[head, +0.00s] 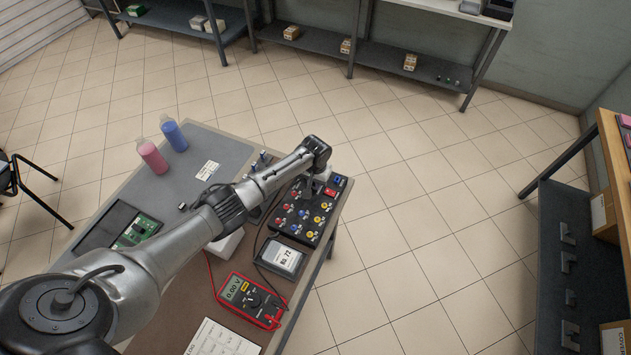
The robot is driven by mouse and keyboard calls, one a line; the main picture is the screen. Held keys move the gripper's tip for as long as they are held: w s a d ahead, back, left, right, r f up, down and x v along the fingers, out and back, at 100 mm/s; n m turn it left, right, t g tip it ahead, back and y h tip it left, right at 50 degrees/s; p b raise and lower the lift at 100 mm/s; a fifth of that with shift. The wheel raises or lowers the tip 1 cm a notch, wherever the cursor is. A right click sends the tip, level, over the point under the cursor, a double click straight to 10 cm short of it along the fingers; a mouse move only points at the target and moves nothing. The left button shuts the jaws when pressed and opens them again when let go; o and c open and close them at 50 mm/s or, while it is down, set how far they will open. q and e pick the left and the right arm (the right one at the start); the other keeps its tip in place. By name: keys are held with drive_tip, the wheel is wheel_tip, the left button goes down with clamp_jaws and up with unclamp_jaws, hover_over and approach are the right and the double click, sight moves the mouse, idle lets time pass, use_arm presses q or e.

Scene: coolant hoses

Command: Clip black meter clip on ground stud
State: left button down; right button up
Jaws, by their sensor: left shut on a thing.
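The red multimeter (249,301) lies on the table and its display reads 0.00. A black lead (257,252) runs from it up toward the dark terminal panel (297,233). The panel carries red, blue and yellow studs; which one is the ground stud is too small to tell. My left arm reaches across the table, and its gripper (308,187) points down over the panel's upper part. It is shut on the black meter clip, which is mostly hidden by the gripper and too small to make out. Whether the clip touches a stud cannot be told. My right gripper is out of view.
A labelled box (282,258) sits beside the panel, close to the meter. A printed sheet (222,340) lies at the near edge. Pink (151,156) and blue (174,134) bottles and a green circuit board (137,231) are at the left. Open floor lies right of the table.

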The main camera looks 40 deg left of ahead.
use_arm(q)
drive_tip(key=c, duration=1)
unclamp_jaws()
drive_tip(key=o, duration=0.3)
wheel_tip(320, 180, up, 9)
drive_tip(key=p, duration=0.9)
